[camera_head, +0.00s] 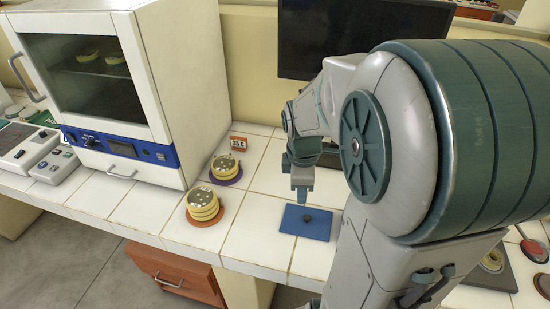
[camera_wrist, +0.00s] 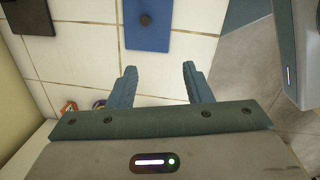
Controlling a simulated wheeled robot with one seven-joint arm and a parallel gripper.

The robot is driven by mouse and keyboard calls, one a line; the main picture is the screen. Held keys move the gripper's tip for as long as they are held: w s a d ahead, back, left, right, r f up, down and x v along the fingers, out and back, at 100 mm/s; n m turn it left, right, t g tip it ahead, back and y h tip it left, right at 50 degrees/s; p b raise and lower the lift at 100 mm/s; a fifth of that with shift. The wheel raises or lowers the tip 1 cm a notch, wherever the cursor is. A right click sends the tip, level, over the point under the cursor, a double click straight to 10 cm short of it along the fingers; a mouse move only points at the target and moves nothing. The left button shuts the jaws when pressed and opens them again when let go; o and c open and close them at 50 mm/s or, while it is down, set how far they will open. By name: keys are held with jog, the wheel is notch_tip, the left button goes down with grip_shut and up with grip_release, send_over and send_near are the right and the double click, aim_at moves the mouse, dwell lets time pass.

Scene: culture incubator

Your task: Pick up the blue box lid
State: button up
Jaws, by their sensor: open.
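The blue box lid (camera_head: 306,224) is a flat blue rectangle with a small dark knob on top. It lies on the white tiled counter in the middle of the head view. In the wrist view the lid (camera_wrist: 160,32) shows at the top, ahead of my fingers, partly cut off by the frame edge. My gripper (camera_head: 302,196) is above the counter near the lid's far side. In the wrist view my gripper (camera_wrist: 158,86) has its two fingers spread apart with only tile between them. It does not touch the knob.
A white incubator (camera_head: 165,90) with a glass door stands at the left. Stacks of yellowish dishes (camera_head: 203,203) sit on an orange coaster and a purple coaster (camera_head: 224,178). A small orange timer (camera_head: 238,144) stands behind them. A dark monitor (camera_head: 345,35) is at the back.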

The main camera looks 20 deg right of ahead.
jog(key=w+d+f+n+g, duration=0.1)
jog(key=w+d+f+n, duration=0.25)
jog(key=n, duration=0.25)
jog(key=n+y, duration=0.1)
send_over(307, 217)
jog(key=f, duration=1)
jog(key=shift+s+a+f+p, duration=0.1)
jog(key=shift+s+f+p, duration=0.1)
jog(key=shift+p, duration=0.2)
jog(key=shift+w+f+p, duration=0.2)
jog(key=shift+f+p, duration=0.25)
jog(key=shift+f, duration=2.05)
grip_shut()
